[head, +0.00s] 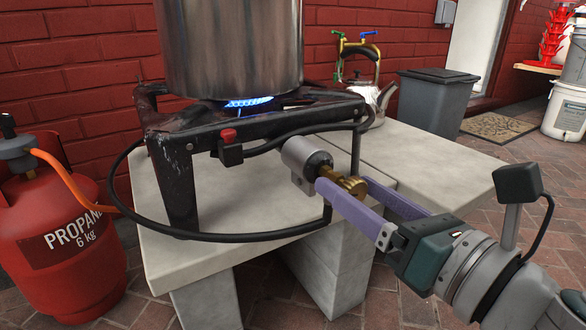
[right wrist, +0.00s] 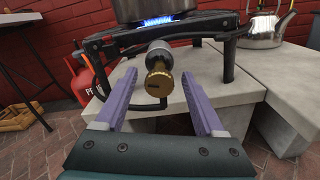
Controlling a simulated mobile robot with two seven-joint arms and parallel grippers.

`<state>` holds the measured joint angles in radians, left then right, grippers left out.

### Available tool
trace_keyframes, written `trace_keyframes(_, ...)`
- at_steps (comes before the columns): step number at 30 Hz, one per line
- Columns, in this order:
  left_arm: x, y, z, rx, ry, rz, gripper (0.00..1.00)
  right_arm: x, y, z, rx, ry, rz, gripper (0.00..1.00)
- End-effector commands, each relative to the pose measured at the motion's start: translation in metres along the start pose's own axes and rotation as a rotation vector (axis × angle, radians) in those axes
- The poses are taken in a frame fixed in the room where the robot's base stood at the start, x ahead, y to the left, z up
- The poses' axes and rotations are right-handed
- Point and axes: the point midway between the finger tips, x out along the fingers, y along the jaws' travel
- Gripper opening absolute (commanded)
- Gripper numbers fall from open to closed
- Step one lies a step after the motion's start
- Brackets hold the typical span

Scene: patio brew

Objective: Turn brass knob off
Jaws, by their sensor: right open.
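The brass knob (head: 352,187) sits on the end of a grey cylindrical valve (head: 305,158) at the front of the black gas burner stand (head: 180,150). A blue flame (head: 248,102) burns under the large steel pot (head: 230,45). My right gripper (head: 345,182) is open, with its two purple fingers reaching toward the knob from the right. In the right wrist view the knob (right wrist: 159,86) shows between the fingertips (right wrist: 158,78), with a gap on both sides, so nothing is gripped. My left gripper is in neither view.
A red propane bottle (head: 65,225) stands at the left, its orange hose leading toward the burner. A black hose (head: 215,237) loops below the stand. A kettle (head: 372,100) stands behind on the stone bench (head: 430,150). A grey bin (head: 437,105) is farther back.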

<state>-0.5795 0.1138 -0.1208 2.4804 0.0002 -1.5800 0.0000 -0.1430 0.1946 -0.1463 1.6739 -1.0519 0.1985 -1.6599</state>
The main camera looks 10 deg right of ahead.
Motion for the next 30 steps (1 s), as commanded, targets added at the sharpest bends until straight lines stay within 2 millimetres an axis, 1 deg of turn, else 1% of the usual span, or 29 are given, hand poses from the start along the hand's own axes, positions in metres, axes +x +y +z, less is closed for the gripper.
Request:
trace_keyframes(1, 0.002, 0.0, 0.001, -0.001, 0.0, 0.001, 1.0, 0.009, 0.0, 0.0, -0.003, -0.002, 0.001, 0.71)
trace_keyframes(3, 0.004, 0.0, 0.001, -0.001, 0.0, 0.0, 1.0, 0.018, 0.0, -0.001, -0.001, -0.001, 0.001, 0.71)
trace_keyframes(6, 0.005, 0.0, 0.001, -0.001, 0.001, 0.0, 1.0, 0.026, -0.001, -0.001, 0.0, 0.0, -0.001, 0.71)
trace_keyframes(10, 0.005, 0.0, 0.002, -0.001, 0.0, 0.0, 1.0, 0.032, 0.0, -0.001, 0.001, 0.001, -0.001, 0.71)
trace_keyframes(17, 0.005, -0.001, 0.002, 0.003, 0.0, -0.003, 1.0, 0.032, 0.0, 0.0, 0.001, 0.001, -0.001, 0.71)
trace_keyframes(20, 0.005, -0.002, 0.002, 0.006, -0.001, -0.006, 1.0, 0.032, 0.0, 0.0, 0.001, 0.001, -0.001, 0.61)
trace_keyframes(30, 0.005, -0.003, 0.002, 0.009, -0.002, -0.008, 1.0, 0.032, 0.0, 0.0, 0.001, 0.0, -0.001, 0.23)
